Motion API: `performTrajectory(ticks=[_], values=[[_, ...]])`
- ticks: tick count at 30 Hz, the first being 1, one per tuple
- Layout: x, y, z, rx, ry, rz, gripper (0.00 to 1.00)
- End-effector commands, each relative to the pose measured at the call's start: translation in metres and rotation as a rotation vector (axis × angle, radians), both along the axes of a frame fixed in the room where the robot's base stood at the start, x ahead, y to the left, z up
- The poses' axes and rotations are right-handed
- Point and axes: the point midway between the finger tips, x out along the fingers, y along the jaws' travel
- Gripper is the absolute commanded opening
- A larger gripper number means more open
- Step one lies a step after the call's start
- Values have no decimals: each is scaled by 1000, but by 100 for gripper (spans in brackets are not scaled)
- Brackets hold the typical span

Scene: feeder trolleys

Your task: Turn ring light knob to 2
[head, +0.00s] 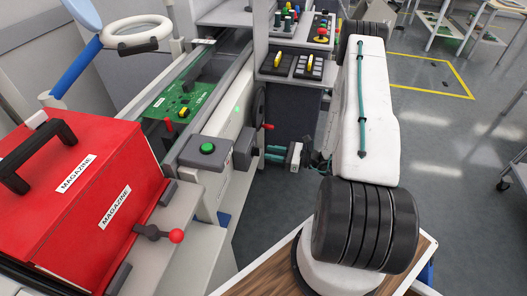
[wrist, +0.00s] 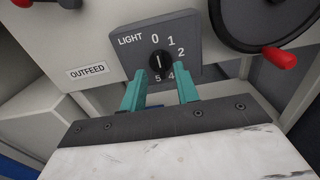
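The ring light knob (wrist: 160,64) is a small black dial on a dark grey plate (wrist: 187,68) marked LIGHT. The knob's pale pointer mark stands nearly upright, towards 0. In the wrist view my gripper (wrist: 161,72) has its two teal fingers apart, one on each side below the knob. Nothing is held, and I cannot tell if they touch the knob. In the head view my gripper (head: 267,154) faces the plate (head: 245,148) from the right. The ring light (head: 136,34) is white.
A black handwheel (wrist: 262,20) with a red handle (wrist: 280,58) is right of the plate. An OUTFEED label (wrist: 87,71) is to the left. A green button (head: 207,148) and a red magazine box (head: 75,205) stand left in the head view. Open floor (head: 440,150) lies right.

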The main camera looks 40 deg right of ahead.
Motion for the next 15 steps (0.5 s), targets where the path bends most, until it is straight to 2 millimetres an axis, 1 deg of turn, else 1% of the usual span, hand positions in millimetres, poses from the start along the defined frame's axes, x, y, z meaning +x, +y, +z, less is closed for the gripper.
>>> performTrajectory(ticks=[1,6,10,15], values=[[7,7,0,0,0,5,31],[24,20,0,0,0,4,31],[30,25,0,0,0,3,31],[31,25,0,0,0,2,31]])
